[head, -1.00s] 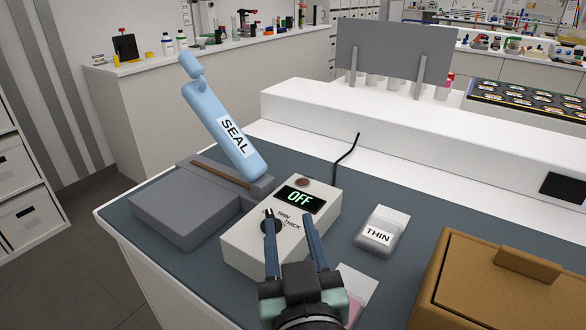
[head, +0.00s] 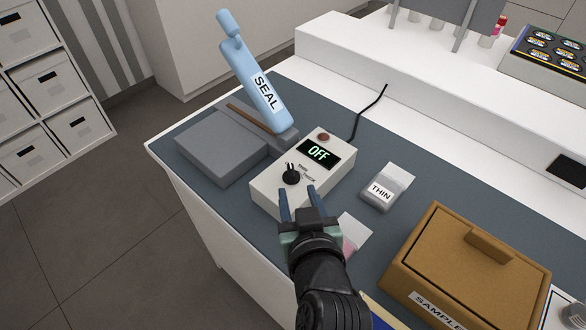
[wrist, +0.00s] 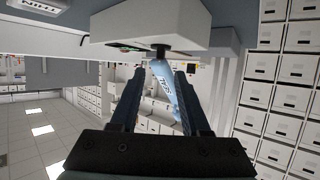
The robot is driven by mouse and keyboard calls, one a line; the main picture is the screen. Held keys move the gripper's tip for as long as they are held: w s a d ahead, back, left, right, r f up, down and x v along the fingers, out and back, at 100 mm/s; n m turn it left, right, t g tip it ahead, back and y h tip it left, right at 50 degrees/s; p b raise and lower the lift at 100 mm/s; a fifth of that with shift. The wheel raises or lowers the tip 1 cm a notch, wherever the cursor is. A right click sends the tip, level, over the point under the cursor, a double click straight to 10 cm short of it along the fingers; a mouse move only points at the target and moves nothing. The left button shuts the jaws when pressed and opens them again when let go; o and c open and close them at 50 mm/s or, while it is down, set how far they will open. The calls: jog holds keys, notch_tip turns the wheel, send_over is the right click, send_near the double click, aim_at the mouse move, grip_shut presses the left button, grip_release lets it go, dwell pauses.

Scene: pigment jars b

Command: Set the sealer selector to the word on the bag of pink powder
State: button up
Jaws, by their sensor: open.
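The sealer's control box (head: 262,192) is cream, with a lit display (head: 319,154) reading OFF. The black selector knob (head: 291,174) sits on its top, with small THIN and THICK marks beside it, now hard to read. My gripper (head: 298,198) is open and empty, its fingertips just in front of the knob. In the wrist view the knob (wrist: 160,50) shows beyond the gap between the fingers (wrist: 160,75). The bag of pink powder (head: 351,240) is partly hidden behind my gripper; no word on it shows.
A brown lidded box (head: 450,265) marked SAMPL stands at the right. A black cable (head: 370,112) runs behind the control box.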

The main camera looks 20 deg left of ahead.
aim_at(292, 174)
jog(key=x, duration=0.8)
jog(key=shift+w+a, duration=0.1)
jog(key=shift+c, duration=0.3)
grip_shut()
